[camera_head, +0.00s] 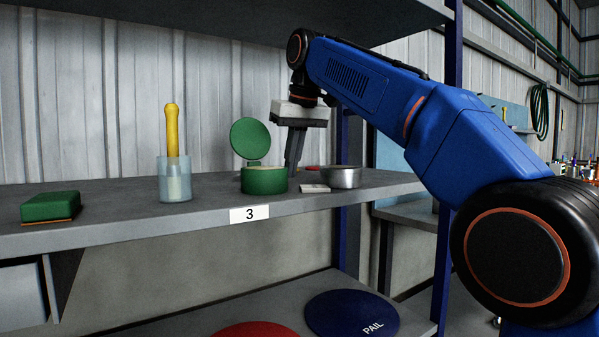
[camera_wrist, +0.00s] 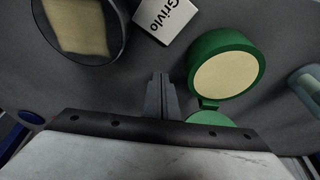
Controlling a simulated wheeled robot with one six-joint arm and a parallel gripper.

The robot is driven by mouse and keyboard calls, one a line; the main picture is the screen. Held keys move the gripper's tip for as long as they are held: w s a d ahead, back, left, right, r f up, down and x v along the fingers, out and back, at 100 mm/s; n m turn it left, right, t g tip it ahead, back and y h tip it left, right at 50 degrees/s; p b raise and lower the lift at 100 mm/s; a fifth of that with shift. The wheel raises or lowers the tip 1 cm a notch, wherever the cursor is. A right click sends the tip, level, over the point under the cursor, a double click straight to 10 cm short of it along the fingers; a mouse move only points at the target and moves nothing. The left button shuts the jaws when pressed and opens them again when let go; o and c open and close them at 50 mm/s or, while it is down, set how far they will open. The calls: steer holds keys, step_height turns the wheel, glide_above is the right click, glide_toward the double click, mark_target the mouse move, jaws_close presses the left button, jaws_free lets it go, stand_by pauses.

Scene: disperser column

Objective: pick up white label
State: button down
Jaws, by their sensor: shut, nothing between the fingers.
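A small white label (camera_head: 315,188) with dark edges lies on the shelf between the green tin and the metal bowl. In the wrist view the white label (camera_wrist: 165,17) shows the print "Grivlo", and its top is cut off by the frame. A white "3" tag (camera_head: 249,214) is on the shelf's front edge.
The green tin (camera_head: 264,181) has its lid (camera_head: 250,139) raised. The metal bowl (camera_head: 341,178) stands right of the label. A glass (camera_head: 175,184) with a yellow-handled tool and a green block (camera_head: 50,207) stand left. Another shelf (camera_head: 220,18) is overhead.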

mark_target(306, 186)
steer(key=shift+x, duration=0.9)
steer(key=shift+s+d+r, duration=0.1)
steer(key=shift+s+d, duration=0.35)
steer(key=shift+s, duration=0.15)
steer(key=shift+s+d+r, duration=0.1)
steer(key=shift+s+d, duration=0.3)
steer(key=shift+s, duration=0.25)
steer(key=shift+s+d, duration=0.3)
steer(key=shift+s, duration=0.15)
steer(key=shift+s+d, duration=0.1)
steer(key=shift+s+d, duration=0.5)
steer(key=shift+s, duration=0.25)
steer(key=shift+s+d, duration=0.5)
steer(key=shift+s, duration=0.3)
steer(key=shift+w, duration=0.15)
